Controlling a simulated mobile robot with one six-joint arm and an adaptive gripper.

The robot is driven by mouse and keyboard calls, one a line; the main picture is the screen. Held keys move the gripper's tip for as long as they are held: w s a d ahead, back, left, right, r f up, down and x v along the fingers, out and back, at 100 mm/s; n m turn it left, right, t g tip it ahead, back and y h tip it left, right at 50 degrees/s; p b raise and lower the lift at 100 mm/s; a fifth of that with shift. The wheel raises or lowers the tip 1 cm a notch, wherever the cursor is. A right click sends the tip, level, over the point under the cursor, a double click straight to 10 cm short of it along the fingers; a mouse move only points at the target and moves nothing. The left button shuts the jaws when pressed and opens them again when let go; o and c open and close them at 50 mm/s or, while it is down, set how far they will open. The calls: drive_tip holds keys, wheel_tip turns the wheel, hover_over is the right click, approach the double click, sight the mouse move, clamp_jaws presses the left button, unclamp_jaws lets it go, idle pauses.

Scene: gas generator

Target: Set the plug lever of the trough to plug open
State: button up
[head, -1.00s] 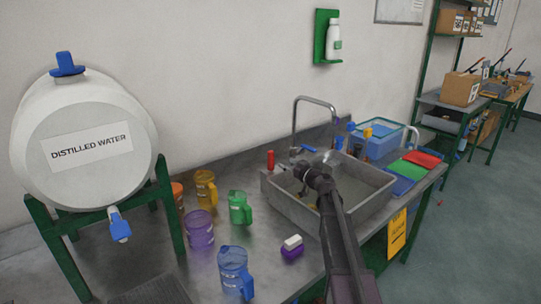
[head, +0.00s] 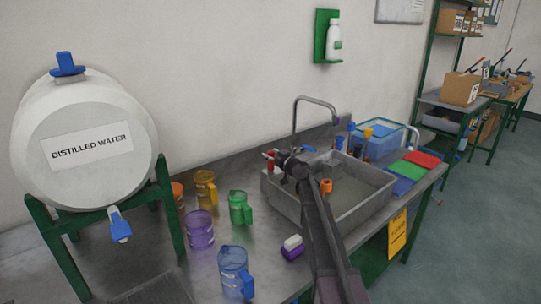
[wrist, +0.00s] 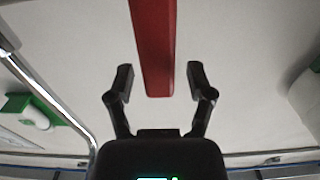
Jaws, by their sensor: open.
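The trough (head: 355,207) is a grey metal sink set in the bench in the head view. A red lever (head: 270,155), which looks like the plug lever, stands at its left back corner. My gripper (head: 277,160) is at this lever and partly hides it. In the wrist view the red lever (wrist: 153,45) comes down from the top edge, and its end lies between the two fingers of my gripper (wrist: 160,82). The fingers are open, with a gap on each side of the lever. An orange-topped thing (head: 326,186) shows at the trough; its lower part is unclear.
A curved tap (head: 315,99) rises behind the trough, and its pipe also shows in the wrist view (wrist: 45,90). Several coloured jugs, including a green one (head: 239,208), stand to the left. A blue-rimmed tub (head: 381,143) and coloured mats (head: 408,168) lie to the right.

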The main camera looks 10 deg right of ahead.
clamp_jaws()
